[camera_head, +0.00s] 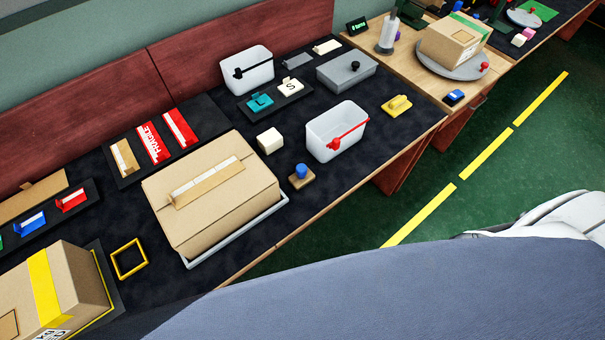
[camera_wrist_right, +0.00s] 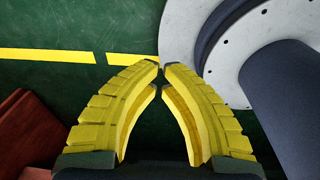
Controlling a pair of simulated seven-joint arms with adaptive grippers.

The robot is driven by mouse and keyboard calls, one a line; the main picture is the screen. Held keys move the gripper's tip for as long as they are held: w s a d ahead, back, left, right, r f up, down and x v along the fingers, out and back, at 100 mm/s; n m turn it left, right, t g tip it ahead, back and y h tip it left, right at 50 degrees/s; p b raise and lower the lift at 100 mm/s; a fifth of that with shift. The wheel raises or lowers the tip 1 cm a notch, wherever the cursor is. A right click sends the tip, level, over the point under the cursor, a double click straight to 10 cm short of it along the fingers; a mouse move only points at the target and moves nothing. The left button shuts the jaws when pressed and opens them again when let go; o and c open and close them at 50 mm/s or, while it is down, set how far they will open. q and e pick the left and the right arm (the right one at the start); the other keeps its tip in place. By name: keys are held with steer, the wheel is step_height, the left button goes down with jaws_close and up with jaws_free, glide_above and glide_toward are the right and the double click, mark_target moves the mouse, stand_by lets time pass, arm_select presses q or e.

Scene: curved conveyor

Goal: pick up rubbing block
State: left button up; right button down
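Two small handled blocks could be the rubbing block; I cannot tell which by name. One is a brown wooden block with a blue knob (camera_head: 301,177), lying near the table's front edge. The other is a yellow block with a raised grip (camera_head: 397,105), farther right near the same edge. My right gripper (camera_wrist_right: 161,68) shows only in the right wrist view, its yellow fingertips together with nothing between them, over green floor. Neither block is in that view. My left gripper is not in view.
A large cardboard box (camera_head: 253,180) in a grey tray stands left of the wooden block. A white bin with a red handle (camera_head: 322,144) and a cream cube (camera_head: 270,140) are close by. My grey body covers the bottom.

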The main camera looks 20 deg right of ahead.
steer(key=shift+c, duration=2)
jaws_free()
steer(key=shift+a, duration=0.1)
